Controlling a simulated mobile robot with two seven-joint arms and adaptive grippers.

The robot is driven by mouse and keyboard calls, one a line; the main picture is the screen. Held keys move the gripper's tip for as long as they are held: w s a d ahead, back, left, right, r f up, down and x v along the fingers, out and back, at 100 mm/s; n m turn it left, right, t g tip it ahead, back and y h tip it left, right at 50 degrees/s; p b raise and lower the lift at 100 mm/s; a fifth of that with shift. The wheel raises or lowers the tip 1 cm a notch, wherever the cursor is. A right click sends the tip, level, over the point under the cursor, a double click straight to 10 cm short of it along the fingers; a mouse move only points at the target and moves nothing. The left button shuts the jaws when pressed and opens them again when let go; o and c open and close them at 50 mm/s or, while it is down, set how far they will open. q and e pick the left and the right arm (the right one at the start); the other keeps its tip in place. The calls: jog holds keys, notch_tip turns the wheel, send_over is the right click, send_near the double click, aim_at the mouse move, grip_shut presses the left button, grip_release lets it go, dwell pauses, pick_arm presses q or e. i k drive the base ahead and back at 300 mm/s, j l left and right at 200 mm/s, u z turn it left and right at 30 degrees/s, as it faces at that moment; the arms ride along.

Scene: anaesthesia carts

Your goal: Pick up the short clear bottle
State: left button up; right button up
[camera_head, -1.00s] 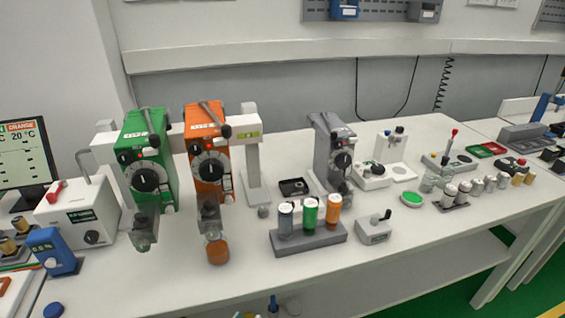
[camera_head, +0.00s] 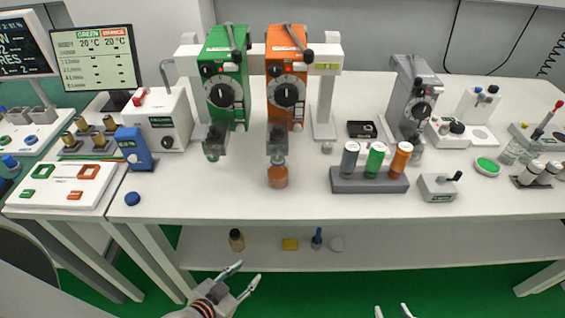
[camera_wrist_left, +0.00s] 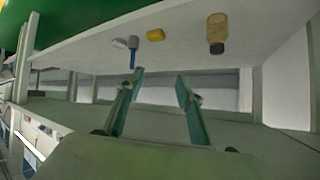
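A short bottle (camera_head: 237,240) with a dark cap and tan-looking body stands on the lower shelf; it also shows in the left wrist view (camera_wrist_left: 217,30). Clear glass containers (camera_head: 510,152) stand on the worktop at the far right. I cannot tell which of these is the short clear bottle. My left gripper (camera_head: 247,275) is open and empty, in front of the lower shelf, apart from the shelf bottle; its two spread fingers show in the left wrist view (camera_wrist_left: 160,78). My right gripper (camera_head: 391,310) shows only its separated fingertips at the bottom edge.
On the lower shelf (camera_head: 440,245) are a yellow block (camera_head: 290,244), a blue item (camera_head: 317,238) and a white round piece (camera_head: 337,244). Above, the worktop holds green (camera_head: 222,80) and orange (camera_head: 287,80) vaporizers and a rack (camera_head: 370,183) of three bottles.

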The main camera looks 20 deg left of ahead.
aim_at(278, 174)
jog(key=k+l, duration=0.15)
jog(key=l, duration=0.2)
jog(key=k+l, duration=0.15)
jog(key=l, duration=0.2)
jog(key=k+l, duration=0.15)
jog(key=l, duration=0.2)
jog(key=k+l+u, duration=0.1)
jog(key=l, duration=0.25)
